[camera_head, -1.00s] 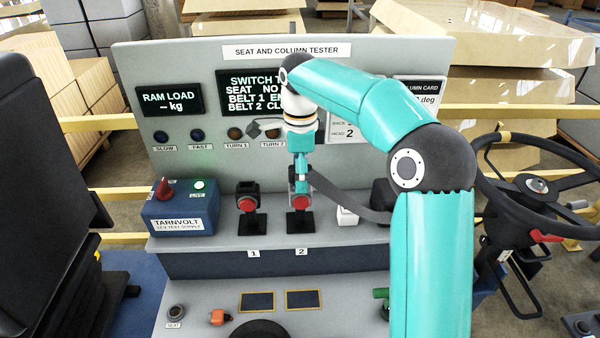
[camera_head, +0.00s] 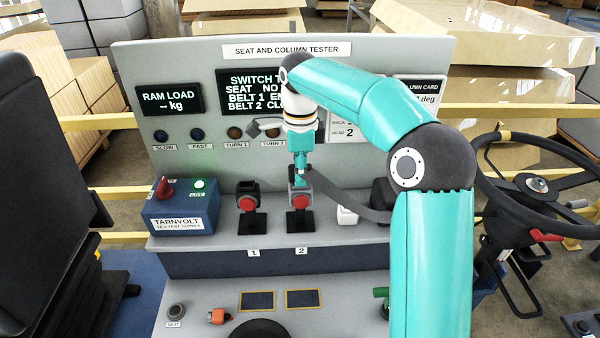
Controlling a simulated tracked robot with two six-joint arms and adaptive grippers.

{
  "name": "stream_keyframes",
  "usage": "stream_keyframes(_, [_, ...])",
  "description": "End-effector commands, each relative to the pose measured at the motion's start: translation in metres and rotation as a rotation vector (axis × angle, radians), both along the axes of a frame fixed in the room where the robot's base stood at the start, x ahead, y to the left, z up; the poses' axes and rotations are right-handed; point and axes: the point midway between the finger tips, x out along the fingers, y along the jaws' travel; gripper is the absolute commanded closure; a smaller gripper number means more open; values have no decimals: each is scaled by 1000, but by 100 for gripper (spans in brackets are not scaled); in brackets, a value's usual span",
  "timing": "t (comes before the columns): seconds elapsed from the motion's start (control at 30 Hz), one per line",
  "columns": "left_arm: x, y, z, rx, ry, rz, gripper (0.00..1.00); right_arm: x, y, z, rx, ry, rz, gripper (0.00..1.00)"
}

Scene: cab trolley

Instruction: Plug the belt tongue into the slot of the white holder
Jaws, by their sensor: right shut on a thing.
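My right gripper (camera_head: 301,180) points down just above the buckle numbered 2, and its fingers are small and partly hidden here. It is shut on the belt tongue, which is too small and covered to make out. The dark belt strap (camera_head: 345,198) runs from the gripper down to the right toward a black unit. Buckle 2 (camera_head: 301,203), with a red button, stands upright under the gripper; I cannot tell whether the tongue touches it. The white holder (camera_head: 347,216) stands to the right of buckle 2, partly behind the strap; its slot is not visible. My left gripper is not in view.
Buckle 1 (camera_head: 248,204) stands left of buckle 2. The blue supply box (camera_head: 181,212) is further left. The tester's upright panel (camera_head: 215,58) rises behind, its screen partly covered by my right arm. A steering wheel (camera_head: 535,185) is at the right.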

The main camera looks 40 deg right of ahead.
Motion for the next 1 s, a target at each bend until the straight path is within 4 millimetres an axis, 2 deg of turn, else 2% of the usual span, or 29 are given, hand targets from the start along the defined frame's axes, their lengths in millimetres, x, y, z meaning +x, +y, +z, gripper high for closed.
stream_keyframes(1.0, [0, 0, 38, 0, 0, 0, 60, 1, 0, 42, -1, -2, 1, 100])
